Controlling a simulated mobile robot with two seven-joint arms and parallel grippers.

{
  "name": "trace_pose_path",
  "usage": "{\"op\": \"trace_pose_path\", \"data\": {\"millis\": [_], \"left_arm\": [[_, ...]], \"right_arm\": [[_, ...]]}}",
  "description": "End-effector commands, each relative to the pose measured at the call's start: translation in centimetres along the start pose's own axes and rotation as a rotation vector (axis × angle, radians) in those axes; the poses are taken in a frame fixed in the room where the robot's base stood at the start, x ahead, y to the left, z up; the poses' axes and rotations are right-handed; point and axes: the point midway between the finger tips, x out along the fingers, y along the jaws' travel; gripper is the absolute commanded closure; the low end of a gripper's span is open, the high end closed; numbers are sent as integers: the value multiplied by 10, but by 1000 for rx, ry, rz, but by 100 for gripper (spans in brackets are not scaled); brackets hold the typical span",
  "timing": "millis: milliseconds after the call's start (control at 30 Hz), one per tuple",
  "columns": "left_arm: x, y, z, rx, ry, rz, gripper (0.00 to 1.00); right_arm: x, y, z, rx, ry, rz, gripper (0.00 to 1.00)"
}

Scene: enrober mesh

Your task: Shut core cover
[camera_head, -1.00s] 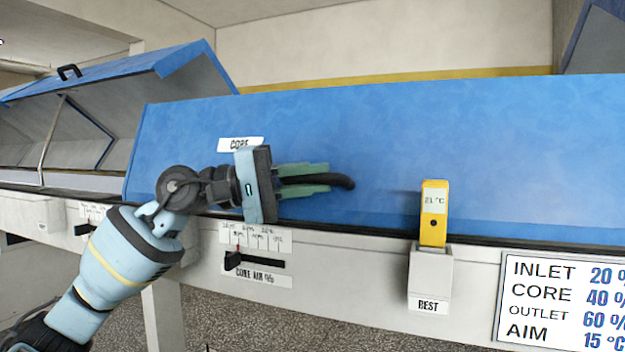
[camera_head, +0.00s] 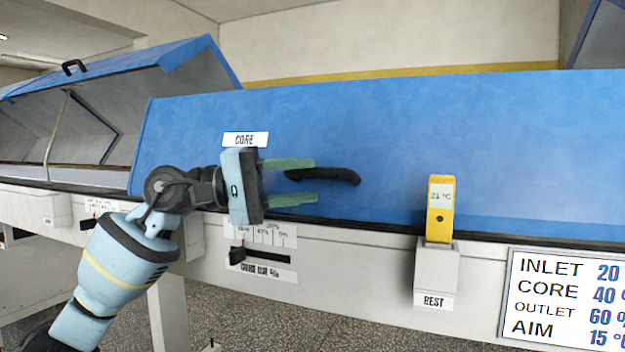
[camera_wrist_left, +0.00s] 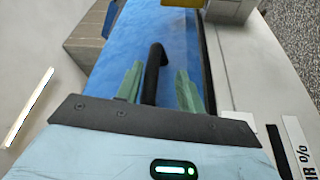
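The core cover (camera_head: 430,140) is a long blue panel with a white CORE label (camera_head: 245,139). It is down, its lower edge lying along the dark seam of the machine frame. Its black bar handle (camera_head: 342,176) sits near the lower left part. My left gripper (camera_head: 315,180) is open, with its green fingers above and below the handle's left end. In the left wrist view the handle (camera_wrist_left: 156,60) shows between the two spread fingers (camera_wrist_left: 160,78), with gaps on both sides. My right gripper is not in view.
A raised blue cover (camera_head: 115,65) stands open at the left. A yellow 21 °C gauge (camera_head: 440,208) sits in the REST holder (camera_head: 436,275). A slider (camera_head: 238,255) is on the front below my gripper. A sign (camera_head: 565,300) is at the right.

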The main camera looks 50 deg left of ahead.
Motion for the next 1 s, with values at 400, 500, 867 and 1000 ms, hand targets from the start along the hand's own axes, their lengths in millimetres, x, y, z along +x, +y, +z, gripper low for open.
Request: {"op": "trace_pose_path", "data": {"millis": [400, 500, 867, 1000], "left_arm": [[-47, -1, 0, -3, -1, -2, 62], [-49, -1, 0, -3, -1, -2, 62], [-49, -1, 0, -2, -1, -3, 62], [-49, -1, 0, -2, -1, -3, 62]], "right_arm": [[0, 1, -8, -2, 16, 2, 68], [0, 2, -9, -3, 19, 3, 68], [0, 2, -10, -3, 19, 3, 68], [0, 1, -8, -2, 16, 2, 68]]}}
